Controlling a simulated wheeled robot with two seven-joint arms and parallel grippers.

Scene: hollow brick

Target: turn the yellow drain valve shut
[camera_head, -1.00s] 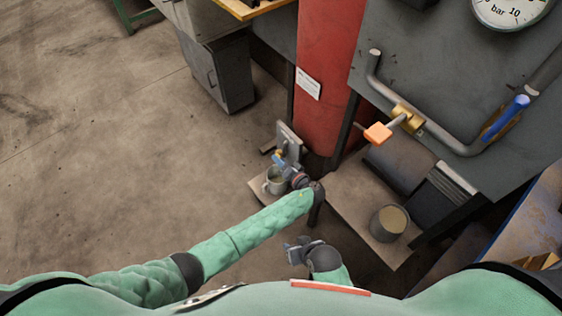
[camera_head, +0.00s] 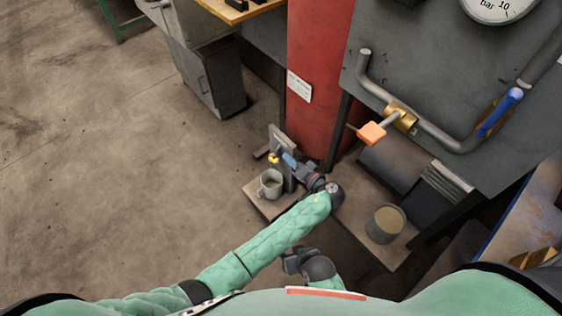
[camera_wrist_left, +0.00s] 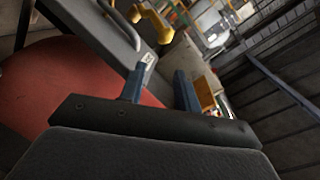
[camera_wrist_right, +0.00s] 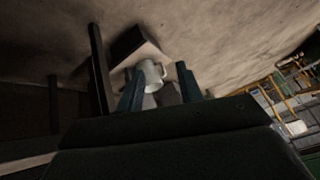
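The yellow drain valve (camera_head: 273,158) shows as a small yellow spot on a grey upright panel (camera_head: 278,143), above a mug (camera_head: 270,184). My right gripper (camera_head: 290,259) is low, near my body.
A red column (camera_head: 318,70) stands behind the panel. To the right are a pipe with an orange-handled valve (camera_head: 372,133), a blue handle (camera_head: 501,112) and a bucket (camera_head: 385,223) on a low board. Open floor (camera_head: 110,180) lies to the left.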

